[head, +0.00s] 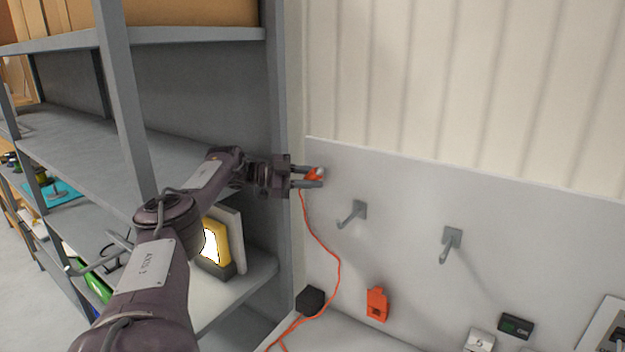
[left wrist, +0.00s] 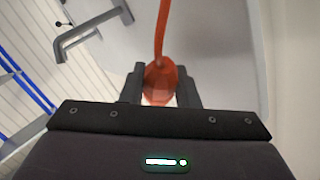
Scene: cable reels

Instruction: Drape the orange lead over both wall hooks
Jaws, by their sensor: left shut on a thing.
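My left gripper (head: 308,177) is shut on the orange end of the lead (head: 316,173), to the left of both hooks and a little higher than them. The orange lead (head: 334,254) hangs from the gripper and runs down to the surface below. The left wall hook (head: 352,214) and the right wall hook (head: 450,245) are grey and bare on the pale panel. In the left wrist view the orange end (left wrist: 160,82) sits between the fingers, with the cord leading away upward. A grey hook (left wrist: 95,32) shows there too. My right gripper is not in view.
A grey shelf unit (head: 190,100) stands close on the left, beside my arm. A black block (head: 310,300), an orange item (head: 377,304), a dark box (head: 515,326) and a white item (head: 479,341) are below the hooks. The panel around the hooks is clear.

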